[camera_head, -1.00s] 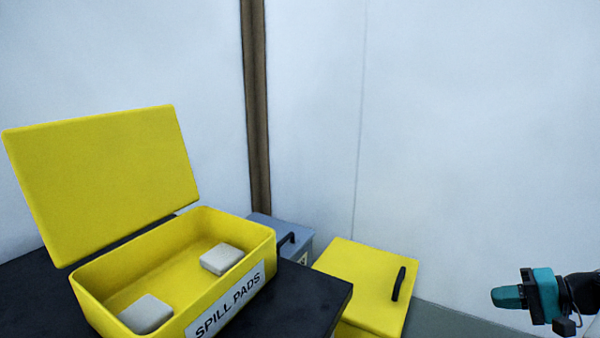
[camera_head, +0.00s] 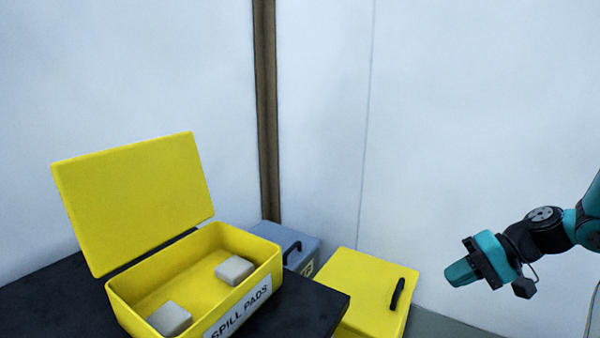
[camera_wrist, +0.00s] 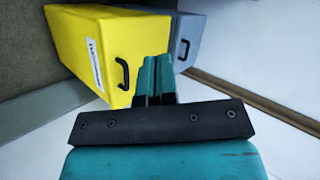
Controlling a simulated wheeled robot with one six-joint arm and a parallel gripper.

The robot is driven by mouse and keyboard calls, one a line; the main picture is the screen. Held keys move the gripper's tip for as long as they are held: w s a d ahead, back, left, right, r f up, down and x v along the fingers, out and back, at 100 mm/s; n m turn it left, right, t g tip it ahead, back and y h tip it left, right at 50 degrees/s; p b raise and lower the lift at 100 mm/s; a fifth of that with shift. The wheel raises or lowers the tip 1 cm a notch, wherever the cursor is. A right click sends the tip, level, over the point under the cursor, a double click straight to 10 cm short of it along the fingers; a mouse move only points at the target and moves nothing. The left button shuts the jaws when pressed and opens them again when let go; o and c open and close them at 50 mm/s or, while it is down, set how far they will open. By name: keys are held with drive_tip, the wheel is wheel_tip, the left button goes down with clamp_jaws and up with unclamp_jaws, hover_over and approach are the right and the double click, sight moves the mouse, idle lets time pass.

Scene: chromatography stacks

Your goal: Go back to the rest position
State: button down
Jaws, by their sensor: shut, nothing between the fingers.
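My gripper (camera_head: 462,272) is at the right of the head view, shut and empty, pointing left and slightly down. It is in the air, to the right of the closed yellow box and apart from it. In the wrist view my gripper's teal fingers (camera_wrist: 155,78) are together with nothing between them. Part of my arm shows behind it at the right edge of the head view.
An open yellow box (camera_head: 258,284) labelled SPILL PADS, holding two pale pads, stands on a dark table (camera_head: 315,305). A closed yellow box (camera_head: 362,290) and a grey box (camera_head: 300,250) stand beyond it. White walls close the back; space around my gripper looks clear.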

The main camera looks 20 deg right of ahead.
drive_tip(key=a+r+n+g+h+p, duration=0.2)
drive_tip(key=a+r+n+g+p, duration=0.55)
drive_tip(key=a+r, duration=1)
drive_tip(key=s+a+r+n+t+h+p, duration=0.2)
drive_tip(key=s+a+r+n+p, duration=0.3)
drive_tip(key=s+a+r+p, duration=0.5)
wheel_tip(320, 180, up, 3)
drive_tip(key=shift+s+a+r+h, duration=0.1)
drive_tip(key=shift+s+a+h, duration=0.3)
drive_tip(key=shift+s+a, duration=0.8)
drive_tip(key=shift+t, duration=0.25)
